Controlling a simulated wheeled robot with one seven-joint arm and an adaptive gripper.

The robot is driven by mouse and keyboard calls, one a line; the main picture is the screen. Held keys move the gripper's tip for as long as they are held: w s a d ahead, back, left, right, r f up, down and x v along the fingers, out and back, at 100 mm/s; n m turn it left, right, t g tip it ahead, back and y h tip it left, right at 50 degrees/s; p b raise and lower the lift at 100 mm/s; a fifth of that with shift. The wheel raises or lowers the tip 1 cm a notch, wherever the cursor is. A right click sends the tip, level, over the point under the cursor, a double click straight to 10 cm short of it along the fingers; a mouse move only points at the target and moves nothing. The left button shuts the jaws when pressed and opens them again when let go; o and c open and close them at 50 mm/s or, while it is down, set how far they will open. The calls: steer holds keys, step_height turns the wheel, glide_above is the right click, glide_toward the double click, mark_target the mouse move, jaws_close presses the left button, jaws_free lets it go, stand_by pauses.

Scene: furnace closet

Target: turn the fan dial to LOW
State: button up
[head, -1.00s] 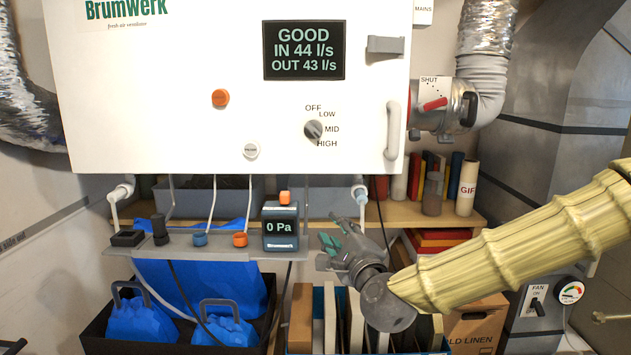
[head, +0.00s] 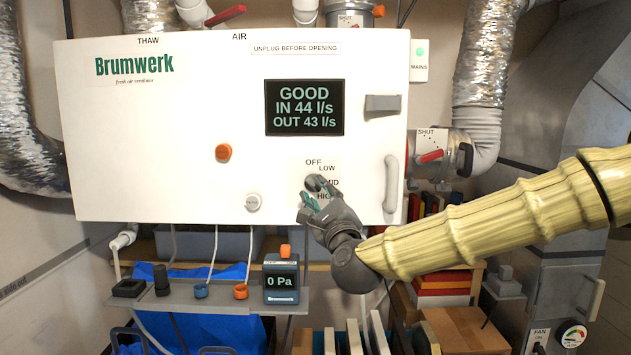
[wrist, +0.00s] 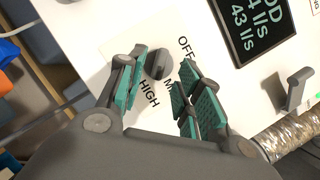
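The fan dial (head: 311,182) is a small dark grey knob on the white Brumwerk panel, with OFF, LOW, MID and HIGH printed around it. My gripper (head: 317,196) is in front of it in the head view and covers part of the dial and the MID and HIGH labels. In the wrist view the dial (wrist: 156,63) lies between the teal-padded fingertips, nearer the left one. The fingers are open, with a visible gap to the right of the dial. I see no clear grip on it. Its pointer direction cannot be told.
A grey latch (head: 383,104) and a white handle (head: 391,184) are on the panel right of the dial. An orange knob (head: 223,152) and a white button (head: 253,202) are left. A shelf with a 0 Pa gauge (head: 281,280) is below.

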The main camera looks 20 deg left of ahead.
mark_target(313, 184)
steer(key=shift+p+x, duration=0.45)
steer(key=shift+x, duration=0.85)
jaws_close()
